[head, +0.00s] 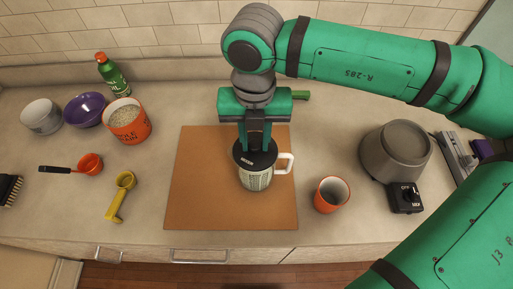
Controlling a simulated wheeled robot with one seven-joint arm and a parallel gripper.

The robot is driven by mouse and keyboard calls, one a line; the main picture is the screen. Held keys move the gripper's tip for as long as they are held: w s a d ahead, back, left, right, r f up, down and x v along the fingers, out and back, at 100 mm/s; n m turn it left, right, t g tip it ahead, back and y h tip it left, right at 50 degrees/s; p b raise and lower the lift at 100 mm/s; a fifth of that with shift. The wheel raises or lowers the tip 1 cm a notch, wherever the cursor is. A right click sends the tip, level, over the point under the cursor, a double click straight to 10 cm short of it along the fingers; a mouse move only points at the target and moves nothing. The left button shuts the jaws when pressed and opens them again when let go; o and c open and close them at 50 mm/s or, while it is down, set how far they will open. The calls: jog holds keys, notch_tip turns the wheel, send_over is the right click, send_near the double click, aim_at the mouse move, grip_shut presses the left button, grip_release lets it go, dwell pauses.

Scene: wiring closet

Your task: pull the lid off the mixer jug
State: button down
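The mixer jug (256,181) stands upright on a brown board, with a white handle on its right side. Its dark lid (243,159) is seated on top of the jug. My gripper (256,149) points straight down over the lid, with its dark green fingers at the lid's top. The fingers look close together at the middle of the lid. Whether they are closed on a knob there is hidden by the fingers themselves.
An orange cup (331,194) stands right of the board (199,200), with a grey mixer base (396,149) beyond it. Left are a yellow tool (120,197), a red scoop (90,164), an orange tub (127,128), bowls (84,110) and a green bottle (113,76). The board's left side is clear.

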aim_at(255, 144)
jog(key=shift+r, duration=0.75)
dwell(0.4)
jog(key=shift+r, duration=1.15)
